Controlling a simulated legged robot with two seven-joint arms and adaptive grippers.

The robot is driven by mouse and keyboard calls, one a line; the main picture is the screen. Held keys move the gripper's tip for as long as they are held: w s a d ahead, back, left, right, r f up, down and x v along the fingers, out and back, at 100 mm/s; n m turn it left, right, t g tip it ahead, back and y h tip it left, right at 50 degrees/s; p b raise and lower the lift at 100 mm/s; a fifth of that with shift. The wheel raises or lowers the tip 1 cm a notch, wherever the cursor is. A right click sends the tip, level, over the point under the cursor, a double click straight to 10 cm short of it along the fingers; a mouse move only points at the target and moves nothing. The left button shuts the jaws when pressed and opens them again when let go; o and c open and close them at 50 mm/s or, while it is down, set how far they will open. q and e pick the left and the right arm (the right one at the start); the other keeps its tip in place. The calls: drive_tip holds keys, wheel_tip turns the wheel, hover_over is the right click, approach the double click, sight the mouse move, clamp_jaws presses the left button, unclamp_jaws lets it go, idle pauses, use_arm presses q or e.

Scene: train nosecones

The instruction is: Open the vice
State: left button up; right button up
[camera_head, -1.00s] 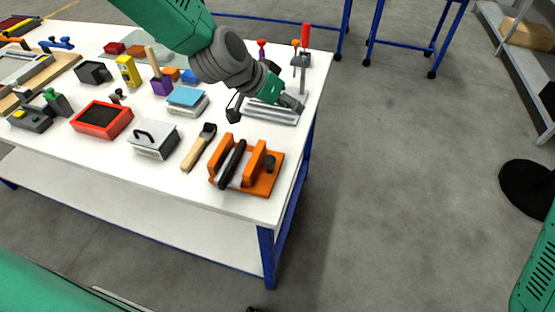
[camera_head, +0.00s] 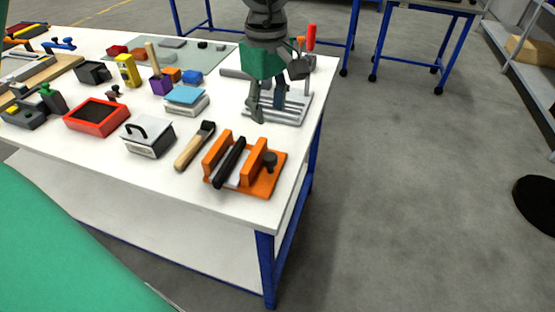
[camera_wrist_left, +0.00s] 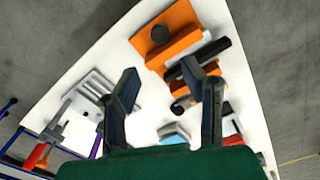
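The vice appears to be the orange device (camera_head: 263,185) at the table's front right corner, with upright orange plates, a black bar and a dark round knob (camera_head: 270,160). It also shows in the left wrist view (camera_wrist_left: 184,48), beyond the fingertips. My left gripper (camera_head: 268,106) points down, over the grey ribbed block behind the vice. In the left wrist view its fingers (camera_wrist_left: 172,80) are spread, with nothing between them. It is apart from the vice. My right gripper is not in view.
A grey ribbed block (camera_head: 290,108) lies behind the vice, near a red-handled clamp (camera_head: 310,40). A wooden-handled brush (camera_head: 195,145) and a grey box with a handle (camera_head: 148,137) lie left of the vice. The white table's (camera_head: 235,212) front strip is clear.

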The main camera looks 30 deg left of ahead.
sight(270, 156)
use_arm(q)
wheel_tip(270, 156, down, 14)
drive_tip(key=shift+r+b, duration=0.2)
drive_tip(key=shift+b, duration=1.05)
drive_tip(key=shift+c, duration=0.5)
clamp_jaws()
